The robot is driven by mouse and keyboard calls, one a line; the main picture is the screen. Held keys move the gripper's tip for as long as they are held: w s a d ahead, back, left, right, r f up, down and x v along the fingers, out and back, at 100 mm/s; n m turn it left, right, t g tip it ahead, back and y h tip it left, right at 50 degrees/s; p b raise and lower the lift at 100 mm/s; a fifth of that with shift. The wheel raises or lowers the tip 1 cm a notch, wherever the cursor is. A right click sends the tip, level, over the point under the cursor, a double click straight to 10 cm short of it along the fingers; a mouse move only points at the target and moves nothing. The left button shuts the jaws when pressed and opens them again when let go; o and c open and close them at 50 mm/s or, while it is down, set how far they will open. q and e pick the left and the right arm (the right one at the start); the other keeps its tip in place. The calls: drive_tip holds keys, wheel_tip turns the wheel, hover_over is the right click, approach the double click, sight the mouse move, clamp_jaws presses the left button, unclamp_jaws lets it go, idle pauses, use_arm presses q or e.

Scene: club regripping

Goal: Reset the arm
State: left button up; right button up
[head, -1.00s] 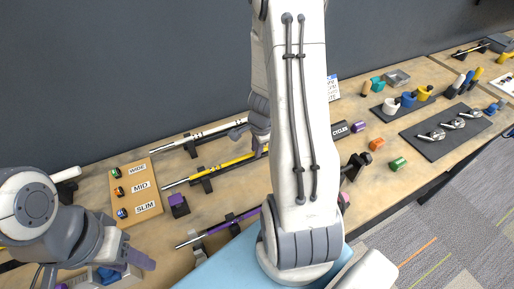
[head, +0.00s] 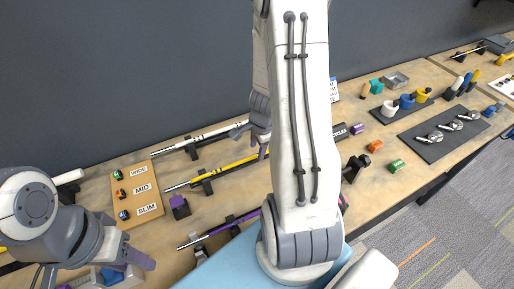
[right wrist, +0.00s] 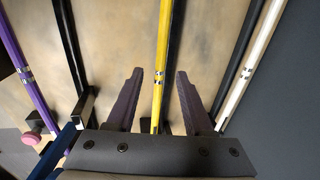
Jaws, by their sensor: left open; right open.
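In the head view a white club (head: 214,134), a yellow club (head: 224,168) and a purple club (head: 222,227) lie on dark stands on the wooden table. My right gripper (head: 262,145) is near the grip ends of the white and yellow clubs, partly hidden behind my right arm. In the right wrist view it (right wrist: 158,82) is open, with the yellow club (right wrist: 161,60) running in the picture between its two fingers. I cannot tell how far above the club it is. My left gripper (head: 140,262) is open at the lower left, over the table's near side.
A wooden board (head: 139,188) labelled WIDE, MID and SLIM stands at the left. A purple block (head: 179,207) is beside it. A blue mat (head: 212,270) lies in front. Cups, coloured pieces and a dark tray (head: 445,132) fill the right side. A dark wall rises behind.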

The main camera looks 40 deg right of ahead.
use_arm(q)
wheel_tip(320, 180, up, 5)
drive_tip(key=p, duration=0.4)
drive_tip(key=shift+r, duration=0.1)
use_arm(e)
wheel_tip(320, 180, up, 8)
drive_tip(key=s, duration=0.1)
drive_tip(key=shift+s+a, duration=0.2)
drive_tip(key=shift+s, duration=0.05)
drive_tip(key=shift+f, duration=0.1)
drive_tip(key=a+r+n+y+b, duration=0.25)
drive_tip(key=a+n+b, duration=0.25)
drive_tip(key=a+n, duration=1.05)
use_arm(q)
wheel_tip(320, 180, down, 9)
drive_tip(key=b, duration=0.4)
use_arm(e)
drive_tip(key=s+a+r+n+g+h, duration=0.1)
drive_tip(key=s+a+r+n+g, duration=0.1)
drive_tip(key=s+a+n, duration=1)
drive_tip(key=s+a, duration=0.2)
drive_tip(key=shift+s+a+n, duration=0.15)
drive_tip(key=shift+a+n, duration=0.2)
drive_tip(key=shift+a, duration=0.05)
drive_tip(key=shift+r, duration=0.1)
